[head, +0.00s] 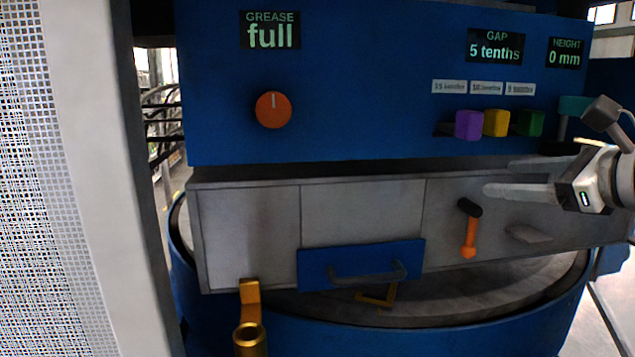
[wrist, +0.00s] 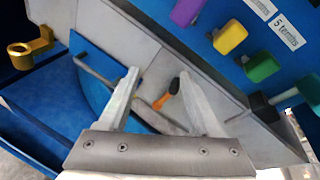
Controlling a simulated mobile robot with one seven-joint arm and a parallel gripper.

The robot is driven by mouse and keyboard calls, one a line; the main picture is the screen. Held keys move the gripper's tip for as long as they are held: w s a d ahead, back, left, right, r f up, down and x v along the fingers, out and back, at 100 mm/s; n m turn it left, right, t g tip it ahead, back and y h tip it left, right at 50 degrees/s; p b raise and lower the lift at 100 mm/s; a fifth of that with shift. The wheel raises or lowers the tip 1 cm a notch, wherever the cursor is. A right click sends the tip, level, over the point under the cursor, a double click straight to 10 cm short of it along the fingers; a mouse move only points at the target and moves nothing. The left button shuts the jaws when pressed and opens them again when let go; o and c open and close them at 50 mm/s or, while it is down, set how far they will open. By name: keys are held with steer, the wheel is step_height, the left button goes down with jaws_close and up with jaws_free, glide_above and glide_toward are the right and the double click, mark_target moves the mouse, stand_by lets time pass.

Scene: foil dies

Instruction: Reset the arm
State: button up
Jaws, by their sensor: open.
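My gripper (head: 502,177) is at the right of the head view, in front of the blue machine's grey lower panel (head: 250,235). Its two pale fingers are apart and point left, with nothing between them that I can see. In the wrist view my gripper (wrist: 158,78) is open and empty. A small orange lever with a black end (head: 468,240) is on the grey panel, below and left of the fingers. It also shows beyond the gap between the fingers in the wrist view (wrist: 161,99).
Purple (head: 468,125), yellow (head: 496,122) and green (head: 529,123) blocks sit under small labels, above the fingers. An orange dial (head: 273,110) is at left. A blue drawer front with a handle (head: 320,256) and a brass holder (head: 249,335) are lower. Displays read "full", "5 tenths" and "0 mm".

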steer(key=s+a+f+n+g, duration=0.3)
steer(key=s+a+f+n, duration=0.1)
steer(key=a+f+n, duration=0.3)
steer(key=s+a+f+n+g, duration=0.3)
steer(key=s+a+f+n, duration=0.2)
steer(key=a+f+n, duration=0.25)
steer(key=s+f+n+g+h, duration=0.2)
steer(key=s+f+n+h, duration=0.2)
steer(key=s+f+n, duration=0.3)
steer(key=f+n, duration=0.2)
steer(key=n, duration=0.3)
steer(key=shift+s+h+b, duration=0.25)
steer(key=shift+h+b, duration=0.15)
